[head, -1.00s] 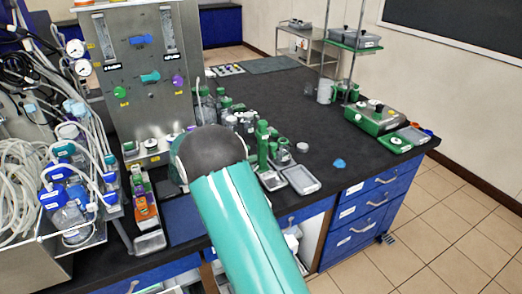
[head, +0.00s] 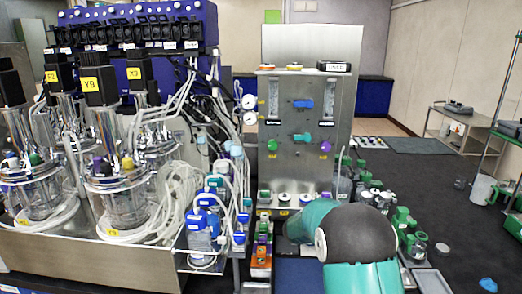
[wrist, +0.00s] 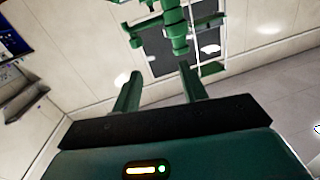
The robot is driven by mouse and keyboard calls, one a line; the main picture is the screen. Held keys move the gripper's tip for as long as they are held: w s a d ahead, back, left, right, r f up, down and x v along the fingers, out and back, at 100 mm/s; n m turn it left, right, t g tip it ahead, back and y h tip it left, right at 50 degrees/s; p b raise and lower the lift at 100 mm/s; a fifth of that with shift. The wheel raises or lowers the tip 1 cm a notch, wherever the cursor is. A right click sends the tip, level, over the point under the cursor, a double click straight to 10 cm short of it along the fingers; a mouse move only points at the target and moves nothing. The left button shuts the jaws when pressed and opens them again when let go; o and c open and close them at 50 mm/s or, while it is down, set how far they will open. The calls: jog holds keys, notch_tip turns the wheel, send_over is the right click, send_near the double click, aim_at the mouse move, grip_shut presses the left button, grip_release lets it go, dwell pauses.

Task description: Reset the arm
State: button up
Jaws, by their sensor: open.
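My gripper (wrist: 160,85) shows in the wrist view with its two green fingers apart and nothing between them. In the head view my arm shows as a teal link with a dark round joint, low and right of the middle, in front of the bench. My gripper itself is outside the head view.
Glass bioreactors (head: 118,195) with tubing stand at the left. A steel panel (head: 305,120) with gauges stands mid-bench. Small bottles and green-capped vessels (head: 403,222) crowd beside my arm.

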jog(key=w+a+r+n+t+y, duration=0.3)
jog(key=r+t, duration=0.3)
jog(key=w+a+r+n+t+y, duration=0.2)
jog(key=r+n+t+y, duration=0.1)
jog(key=r+t, duration=0.3)
jog(key=s+a+r+n+t+y, duration=0.2)
jog(key=s+a+r+n+y, duration=0.1)
jog(key=a+y, duration=0.25)
jog(key=s+a+r+n+t+y, duration=0.1)
jog(key=s+a+r+n+y, duration=0.1)
jog(key=s+a+n+y, duration=0.3)
jog(key=s+a+f+n+g+y, duration=0.1)
jog(key=s+a+f+n+g, duration=0.15)
jog(key=s, duration=0.45)
jog(key=s+a+f+n+g+y, duration=0.1)
jog(key=s+a+g+y, duration=0.1)
jog(key=s+a, duration=0.35)
jog(key=s+d+f+g+h, duration=0.1)
jog(key=s+d+f+g, duration=0.1)
jog(key=s, duration=0.6)
jog(key=s+d+f+n+g+h, duration=0.1)
jog(key=s+d+f+g, duration=0.1)
jog(key=s, duration=0.6)
notch_tip(320, 180, down, 2)
jog(key=shift+f+g, duration=0.1)
jog(key=shift+g, duration=0.35)
